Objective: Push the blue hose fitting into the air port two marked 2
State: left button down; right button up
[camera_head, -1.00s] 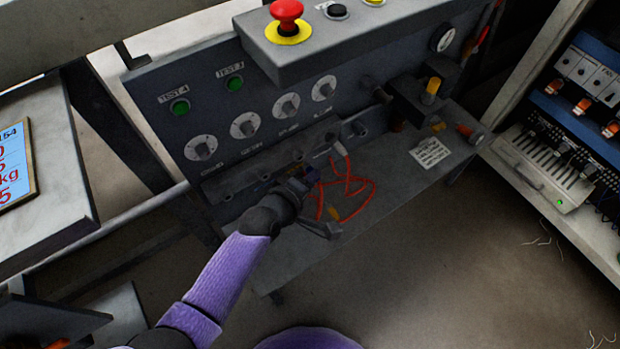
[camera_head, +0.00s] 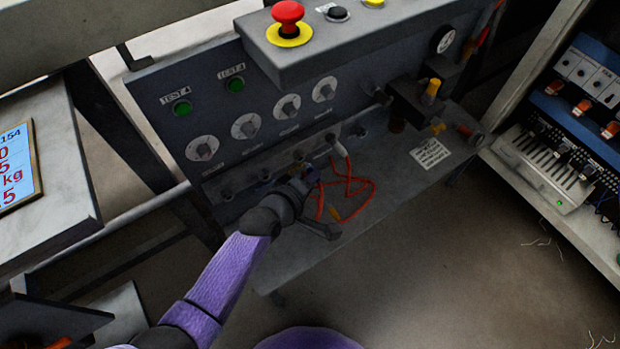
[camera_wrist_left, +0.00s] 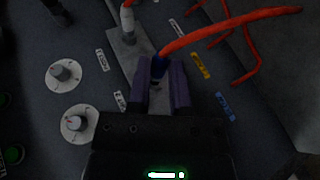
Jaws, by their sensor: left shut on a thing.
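My left gripper (camera_head: 312,177) is at the row of air ports on the front of the dark panel. In the left wrist view its purple fingers (camera_wrist_left: 162,84) are shut on the blue hose fitting (camera_wrist_left: 159,65), whose orange-red hose (camera_wrist_left: 215,33) runs off to the upper right. The fitting is close to the light port strip (camera_wrist_left: 125,48); I cannot tell whether it touches or enters a port. The port strip also shows in the head view (camera_head: 213,187). The mark 2 is not readable, so I cannot pick out port two. My right gripper is not in view.
Another hose has a pale fitting (camera_wrist_left: 127,22) seated in a neighbouring port. Loose red hose (camera_head: 369,190) lies on the grey shelf (camera_head: 375,215) with a yellow tag. Dials (camera_head: 246,127) sit above the ports, and a control box with a red button (camera_head: 288,14) overhangs the panel.

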pick_arm(q)
jog(key=shift+w+a+b, duration=0.5)
jog(key=shift+w+a, duration=0.1)
jog(key=shift+w, duration=0.2)
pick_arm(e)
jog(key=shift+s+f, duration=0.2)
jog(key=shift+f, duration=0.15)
pick_arm(q)
jog(key=shift+c, duration=2.3)
grip_release()
jog(key=shift+s+a+r+p, duration=0.1)
jog(key=shift+s+r+p, duration=0.1)
jog(key=shift+p, duration=0.1)
jog(key=p+v, duration=0.6)
jog(key=v, duration=0.3)
jog(key=shift+s, duration=0.25)
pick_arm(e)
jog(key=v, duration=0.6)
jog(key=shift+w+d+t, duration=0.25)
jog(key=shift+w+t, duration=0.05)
